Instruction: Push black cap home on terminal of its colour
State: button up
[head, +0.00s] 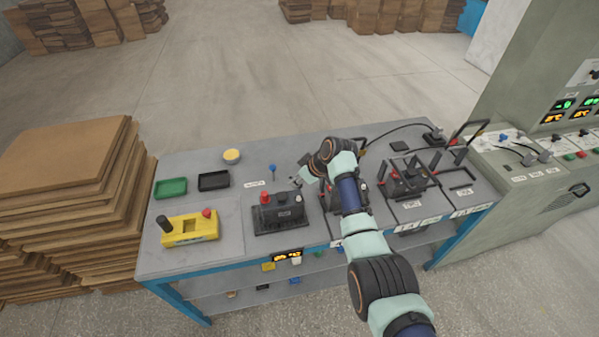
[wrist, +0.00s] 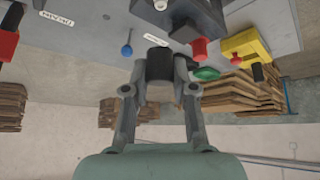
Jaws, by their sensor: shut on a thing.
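My gripper (wrist: 160,68) is shut on a dark cylindrical piece, the black cap (wrist: 158,58), held between its fingertips. In the head view my gripper (head: 299,183) is above the back right of the middle black battery (head: 281,217); the cap is too small to make out there. This battery, also in the wrist view (wrist: 188,18), has a red cap (head: 265,197) on its left terminal. A small pale-topped post (wrist: 160,5) shows on it in the wrist view. The cap appears apart from the post; the exact gap cannot be told.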

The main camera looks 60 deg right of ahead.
aim_at(294, 196)
jog(key=shift+w+a+f+b, duration=0.1)
jog(key=shift+f+b, duration=0.25)
jog(key=shift+f, duration=0.15)
jog(key=shift+f+b, duration=1.5)
jog(key=shift+f, duration=0.25)
jog(key=shift+f, duration=0.1)
jog(key=shift+f+b, duration=0.3)
jog(key=shift+f, duration=0.2)
jog(key=shift+f, duration=0.15)
jog(key=shift+f+b, duration=0.25)
jog(key=shift+b, duration=0.05)
jog(key=shift+f+b, duration=0.4)
jog(key=shift+f, duration=0.1)
dwell(0.7)
jog(key=o, duration=0.8)
